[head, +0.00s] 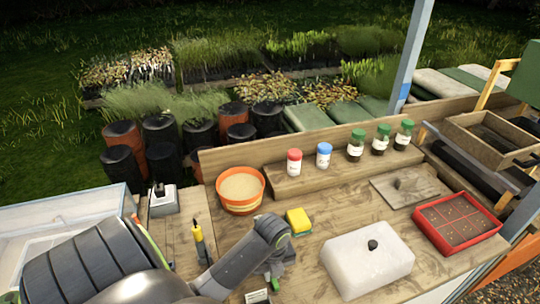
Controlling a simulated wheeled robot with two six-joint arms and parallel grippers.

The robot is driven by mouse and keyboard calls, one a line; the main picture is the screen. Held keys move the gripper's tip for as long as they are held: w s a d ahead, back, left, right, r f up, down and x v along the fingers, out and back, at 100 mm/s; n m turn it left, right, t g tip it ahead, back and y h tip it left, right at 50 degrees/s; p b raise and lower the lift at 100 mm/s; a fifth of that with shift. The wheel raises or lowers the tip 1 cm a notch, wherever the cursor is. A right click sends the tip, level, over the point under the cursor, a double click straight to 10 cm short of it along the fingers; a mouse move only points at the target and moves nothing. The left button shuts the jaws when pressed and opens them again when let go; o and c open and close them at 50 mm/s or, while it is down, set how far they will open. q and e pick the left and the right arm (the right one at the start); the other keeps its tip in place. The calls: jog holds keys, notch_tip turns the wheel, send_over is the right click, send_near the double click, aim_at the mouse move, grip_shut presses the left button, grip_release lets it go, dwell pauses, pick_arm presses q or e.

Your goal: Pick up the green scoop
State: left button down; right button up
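A small green piece (277,285) shows at the front of the wooden bench, just below the end of my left arm. It may be part of the green scoop, but most of it is hidden and I cannot tell its shape. My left gripper (272,272) points down there, close to the green piece. Its fingers are small and partly covered by the wrist, so I cannot tell whether they are open or touch the green piece. My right gripper is not in view.
A yellow-green sponge (299,220) and an orange bowl (240,204) lie beyond my wrist. A white block (367,262) stands to the right, with a red seedling tray (452,246) farther right. A yellow-handled tool (198,234) is left. Bare bench remains before the jar shelf (330,180).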

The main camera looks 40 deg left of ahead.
pick_arm(q)
jog(key=shift+r, duration=0.4)
notch_tip(320, 180, up, 4)
jog(key=shift+r+p, duration=0.15)
jog(key=shift+p, duration=0.45)
notch_tip(320, 180, up, 4)
jog(key=p, duration=0.3)
jog(key=shift+f, duration=0.2)
jog(key=shift+r+p, duration=0.85)
jog(key=shift+p, duration=0.1)
